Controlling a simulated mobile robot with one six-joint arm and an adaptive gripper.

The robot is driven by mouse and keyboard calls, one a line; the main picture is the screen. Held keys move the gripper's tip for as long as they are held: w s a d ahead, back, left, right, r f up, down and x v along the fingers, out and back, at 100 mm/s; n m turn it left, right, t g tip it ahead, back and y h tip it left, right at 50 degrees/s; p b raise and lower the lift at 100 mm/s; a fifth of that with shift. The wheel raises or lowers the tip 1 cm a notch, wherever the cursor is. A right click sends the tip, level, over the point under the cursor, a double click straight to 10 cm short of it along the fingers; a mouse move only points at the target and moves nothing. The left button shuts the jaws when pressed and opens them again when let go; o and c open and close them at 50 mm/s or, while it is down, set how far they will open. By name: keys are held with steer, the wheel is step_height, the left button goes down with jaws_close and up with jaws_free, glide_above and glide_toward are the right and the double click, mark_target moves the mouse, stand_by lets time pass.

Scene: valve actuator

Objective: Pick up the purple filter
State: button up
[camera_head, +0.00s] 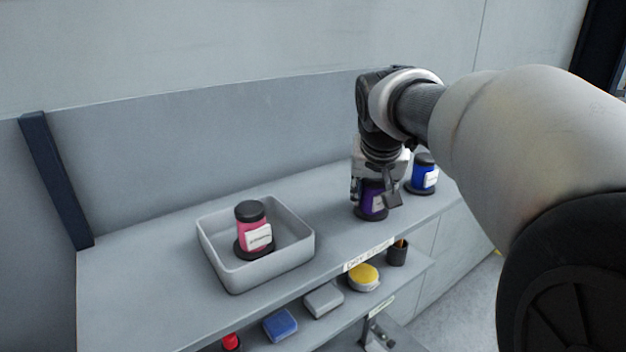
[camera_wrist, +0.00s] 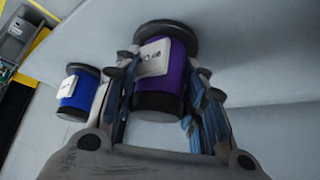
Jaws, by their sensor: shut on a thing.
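The purple filter (camera_head: 371,199) stands upright on the grey shelf top, right of the tray. It has dark end caps and a white label. In the wrist view the purple filter (camera_wrist: 172,68) sits between the two fingers. My gripper (camera_head: 375,188) reaches down from above and is shut on it; the fingers also show in the wrist view (camera_wrist: 160,98). The gripper hides the filter's upper part in the head view. I cannot tell any gap between the filter's base and the shelf.
A blue filter (camera_head: 424,174) stands close by on the right. A grey tray (camera_head: 218,262) holding a pink filter (camera_head: 255,231) is to the left. A lower shelf holds a yellow round item (camera_head: 363,278), a blue block (camera_head: 281,325) and a dark cup (camera_head: 398,252). A wall panel rises behind.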

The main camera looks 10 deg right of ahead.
steer(key=shift+c, duration=1.2)
steer(key=shift+r, duration=0.1)
